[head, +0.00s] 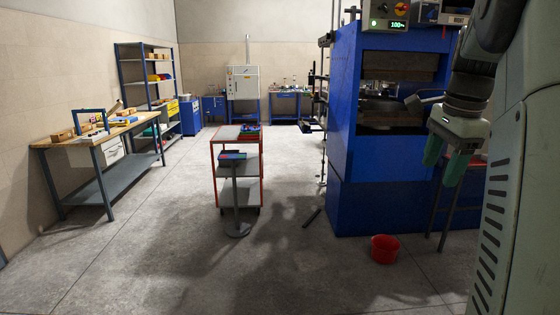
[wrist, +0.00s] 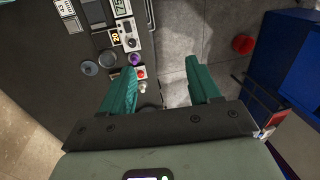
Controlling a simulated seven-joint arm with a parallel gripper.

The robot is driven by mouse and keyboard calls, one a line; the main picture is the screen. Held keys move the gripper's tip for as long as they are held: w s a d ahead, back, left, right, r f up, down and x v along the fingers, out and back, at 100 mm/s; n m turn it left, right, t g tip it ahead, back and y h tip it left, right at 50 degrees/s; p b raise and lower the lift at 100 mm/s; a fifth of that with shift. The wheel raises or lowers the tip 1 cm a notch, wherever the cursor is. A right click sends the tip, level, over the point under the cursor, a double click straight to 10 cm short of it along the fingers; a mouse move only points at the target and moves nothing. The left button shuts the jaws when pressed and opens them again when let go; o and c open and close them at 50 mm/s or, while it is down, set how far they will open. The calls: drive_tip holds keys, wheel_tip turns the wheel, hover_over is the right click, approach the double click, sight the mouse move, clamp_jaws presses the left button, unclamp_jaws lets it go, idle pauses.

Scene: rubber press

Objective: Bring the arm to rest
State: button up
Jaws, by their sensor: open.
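My gripper (head: 447,168) hangs at the right of the head view, in front of the right side of the blue press (head: 345,130). Its two green fingers point down. In the wrist view my gripper (wrist: 163,92) shows its fingers spread wide apart, with nothing between them. Beneath it lie a dark surface (wrist: 60,120) with several small items and the grey floor (wrist: 180,50). Part of my arm covers the right edge of the head view.
A red bucket (head: 384,249) stands on the floor before the press. A red-framed cart (head: 212,165) and a grey pedestal (head: 238,228) stand mid-room. A workbench (head: 75,150) and shelf rack (head: 120,75) line the left wall. The floor between is largely clear.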

drive_tip(key=s+a+r+n+t, duration=0.25)
drive_tip(key=s+a+n, duration=0.75)
drive_tip(key=a, duration=0.6)
drive_tip(key=s+a+f+n, duration=0.2)
drive_tip(key=s+a+n, duration=0.1)
drive_tip(key=s, duration=0.3)
drive_tip(key=s+a+f+n, duration=0.2)
drive_tip(key=s+a+n, duration=0.1)
drive_tip(key=s+n, duration=0.2)
drive_tip(key=shift+s+a+f+t, duration=0.15)
drive_tip(key=shift+s+a+t, duration=0.3)
drive_tip(key=shift+s, duration=0.45)
drive_tip(key=shift+d, duration=0.1)
